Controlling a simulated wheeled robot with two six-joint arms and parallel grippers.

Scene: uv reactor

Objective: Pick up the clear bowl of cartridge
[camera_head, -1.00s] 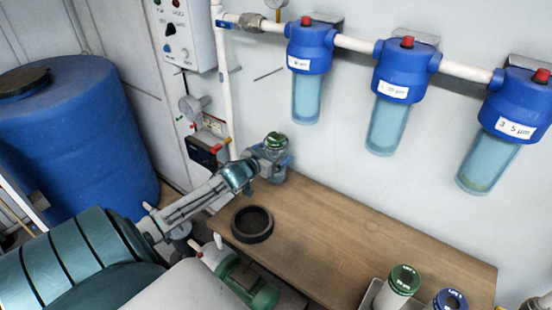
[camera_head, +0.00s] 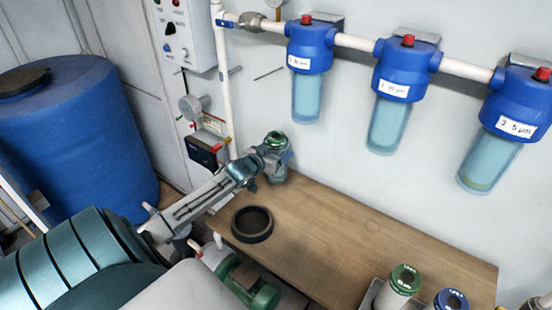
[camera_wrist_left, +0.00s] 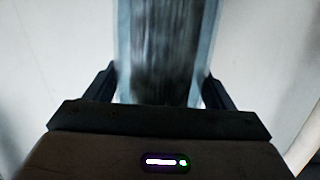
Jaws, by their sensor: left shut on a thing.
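The clear bowl (camera_wrist_left: 165,50) fills the top middle of the left wrist view as a clear, bluish cylinder with a dark, streaky inside. My left gripper (camera_wrist_left: 160,88) has a dark finger on each side of it and is shut on it. In the head view, my left gripper (camera_head: 268,165) is at the table's far left corner by the wall. A rounded clear and green top (camera_head: 275,140) shows above it, and the fingers hide most of the lower part. I cannot tell whether the bowl touches the table. My right gripper is out of view.
A black ring (camera_head: 252,224) lies on the wooden table (camera_head: 330,235). Green-capped (camera_head: 404,282) and blue-capped (camera_head: 450,302) cartridges stand at the front right. Three blue filter housings (camera_head: 402,72) hang on the wall. A gauge and pipe stand left of the gripper. The table's middle is clear.

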